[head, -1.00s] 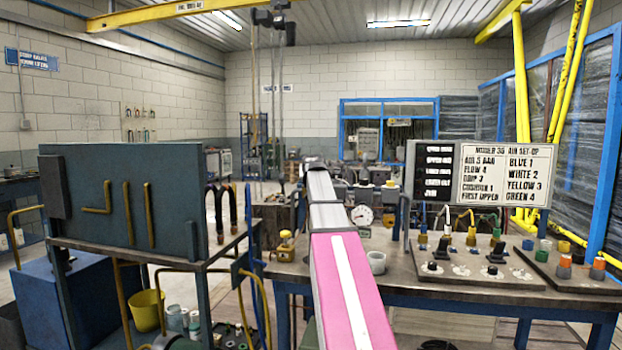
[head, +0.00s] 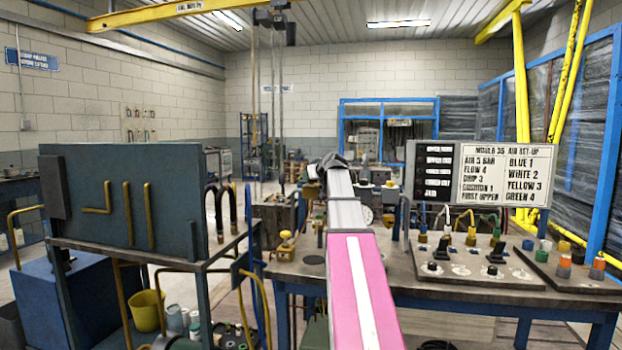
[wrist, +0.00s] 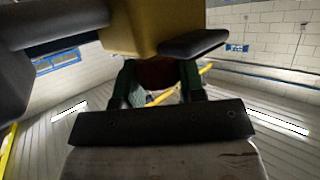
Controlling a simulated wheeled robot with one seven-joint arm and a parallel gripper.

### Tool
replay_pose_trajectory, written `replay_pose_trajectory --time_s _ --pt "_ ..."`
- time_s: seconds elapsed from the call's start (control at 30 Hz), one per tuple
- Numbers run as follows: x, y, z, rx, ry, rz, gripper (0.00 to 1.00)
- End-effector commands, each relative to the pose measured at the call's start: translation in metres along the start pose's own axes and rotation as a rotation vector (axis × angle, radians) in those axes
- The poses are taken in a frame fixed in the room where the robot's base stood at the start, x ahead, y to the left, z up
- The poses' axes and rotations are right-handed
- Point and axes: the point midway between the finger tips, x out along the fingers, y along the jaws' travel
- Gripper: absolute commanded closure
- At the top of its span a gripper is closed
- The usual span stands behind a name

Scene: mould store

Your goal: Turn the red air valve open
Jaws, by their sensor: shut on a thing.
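In the wrist view, my gripper (wrist: 158,82) has its two dark green fingers on either side of a dark reddish-brown part (wrist: 156,73), which looks like the red air valve's handle. The gripper is shut on it. A yellow block (wrist: 150,30) sits directly above the fingers, with dark round parts beside it. The view is in shadow, so the handle's angle is unclear. In the head view, my arm reaches over the bench to its back, and its dark end hides the fingers and the valve.
The workbench (head: 450,296) carries a panel of yellow, white and green-topped fittings (head: 465,268) at right, under a set-up board (head: 478,174). A rack with a dark green plate (head: 120,205) stands at left. A yellow bucket (head: 147,310) is below it.

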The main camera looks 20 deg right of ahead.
Motion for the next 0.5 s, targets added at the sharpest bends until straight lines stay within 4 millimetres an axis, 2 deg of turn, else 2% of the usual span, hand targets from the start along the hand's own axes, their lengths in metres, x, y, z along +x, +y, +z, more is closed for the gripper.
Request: replay_pose_trajectory --time_s 0.33,0.37,0.4,0.43,0.5 --pt "-0.0001 -0.0004 0.0017 -0.001 -0.004 -0.003 0.87" --pt "-0.0001 -0.0003 0.0017 -0.001 -0.004 -0.003 0.57" --pt "-0.0001 -0.0003 0.0017 -0.001 -0.004 -0.003 0.44" --pt "-0.0001 -0.0003 0.0016 -0.001 -0.004 -0.003 0.38" --pt "0.0000 -0.0003 0.0014 -0.001 -0.003 -0.002 0.38"
